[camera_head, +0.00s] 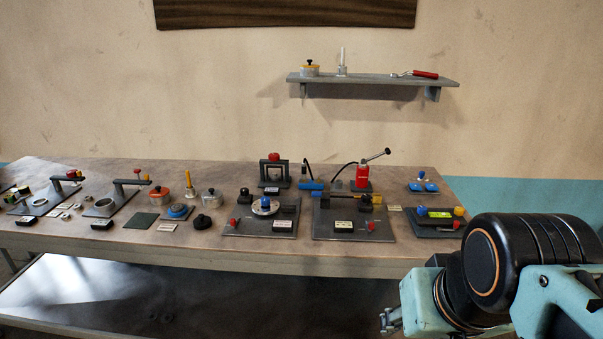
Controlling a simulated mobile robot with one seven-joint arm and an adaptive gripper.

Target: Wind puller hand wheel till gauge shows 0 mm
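No hand wheel is marked plainly as the puller's, and no gauge reading is legible at this size. A black upright frame with a red knob on top (270,170) stands at the back middle of the bench, with a small label at its foot. A plate in front of it carries a grey disc with a blue knob (265,205). A plate to the right carries a yellow and black bar (340,195). My gripper (388,320) is at the lower right, in front of the bench and apart from everything on it. Its fingers are too small to judge.
The bench (120,172) also holds a red hand pump (362,178), an orange-red pot (158,196), a green-screen box (436,214) and two clamp-like stations at left. A wall shelf (375,80) holds several items.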

